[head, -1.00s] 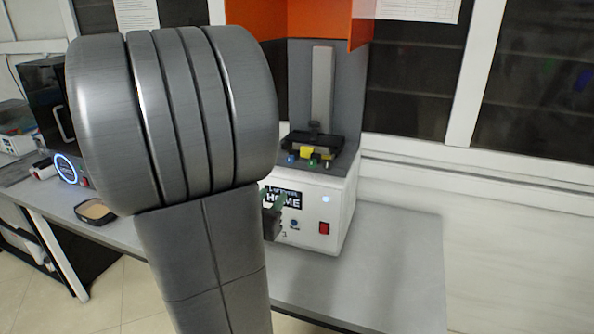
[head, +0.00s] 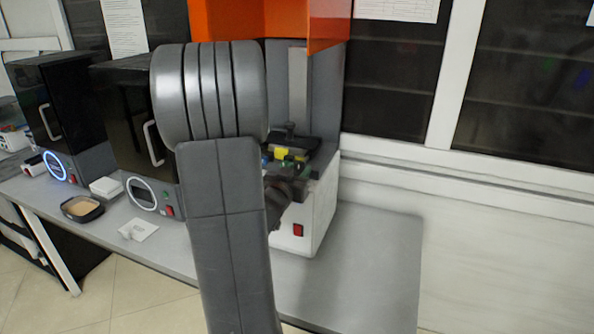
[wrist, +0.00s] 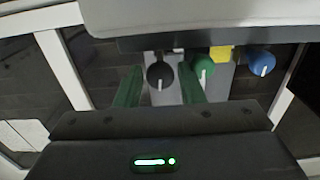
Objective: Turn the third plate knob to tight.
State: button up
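In the wrist view a black knob (wrist: 160,75) with a white pointer line shows between the two green fingers of my gripper (wrist: 161,69). The fingers are open, with a gap on each side of the knob. A green knob (wrist: 204,68) is just right of the right finger, and a blue knob (wrist: 262,62) is farther right. The black knob's pointer points roughly down in this view. In the head view my gripper (head: 284,190) is at the front of the build plate on the white printer (head: 322,205). My arm partly hides the knobs there.
A yellow part (wrist: 221,53) sits behind the green knob. An orange cover (head: 270,18) is raised above the printer. Black-doored machines (head: 125,110) and a dark tray (head: 82,208) are on the left. The bench (head: 375,255) right of the printer is clear.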

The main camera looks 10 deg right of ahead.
jog(key=c, duration=0.7)
